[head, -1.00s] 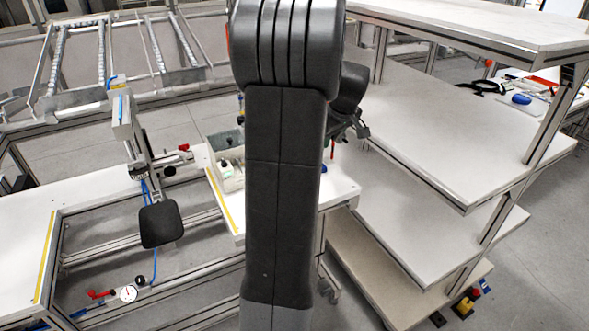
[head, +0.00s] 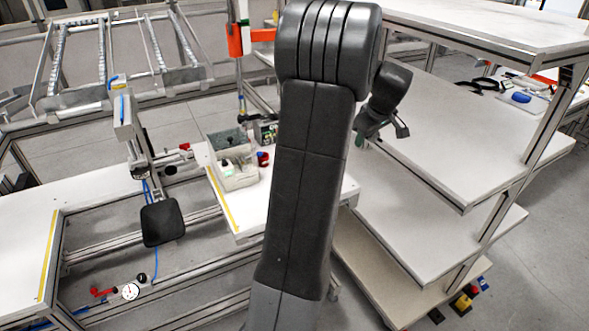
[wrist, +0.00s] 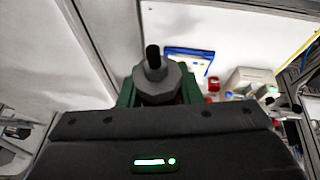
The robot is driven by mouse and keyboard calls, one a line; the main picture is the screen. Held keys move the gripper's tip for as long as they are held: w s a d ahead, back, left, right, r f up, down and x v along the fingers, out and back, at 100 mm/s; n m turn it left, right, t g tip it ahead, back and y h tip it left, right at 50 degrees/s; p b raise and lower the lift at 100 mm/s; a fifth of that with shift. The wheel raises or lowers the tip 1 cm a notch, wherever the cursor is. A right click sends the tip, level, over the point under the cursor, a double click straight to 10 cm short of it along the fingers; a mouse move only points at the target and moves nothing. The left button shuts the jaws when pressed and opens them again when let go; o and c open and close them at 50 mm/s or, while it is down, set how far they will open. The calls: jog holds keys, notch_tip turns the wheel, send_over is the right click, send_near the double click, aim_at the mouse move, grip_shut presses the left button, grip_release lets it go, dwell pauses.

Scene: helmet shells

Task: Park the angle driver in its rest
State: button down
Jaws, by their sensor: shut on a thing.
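The angle driver (wrist: 155,75) shows in the wrist view as a grey, faceted body with a black tip. It sits between the green fingers of my gripper (wrist: 157,94), which is shut on it. In the head view my gripper (head: 367,134) is small, partly behind my arm, in front of the white shelf unit; the driver is not clear there. I cannot pick out the driver's rest for sure in either view.
A white shelf unit (head: 450,130) with several levels stands at the right. A white table (head: 236,215) carries a grey bin (head: 237,178) with small items. An orange-red fixture (head: 236,40) stands behind it. A black pad (head: 162,222) on a bracket is at the left.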

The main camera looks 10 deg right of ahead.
jog(key=shift+d, duration=1)
jog(key=shift+w+d+r+p, duration=0.1)
jog(key=shift+w+d+p, duration=0.1)
jog(key=shift+p, duration=0.1)
jog(key=w+d+p, duration=0.1)
jog(key=w+d, duration=0.1)
jog(key=w, duration=0.1)
jog(key=w+d+p, duration=0.1)
jog(key=w, duration=0.1)
jog(key=shift+p, duration=0.3)
jog(key=shift+f, duration=0.2)
jog(key=shift+r, duration=0.1)
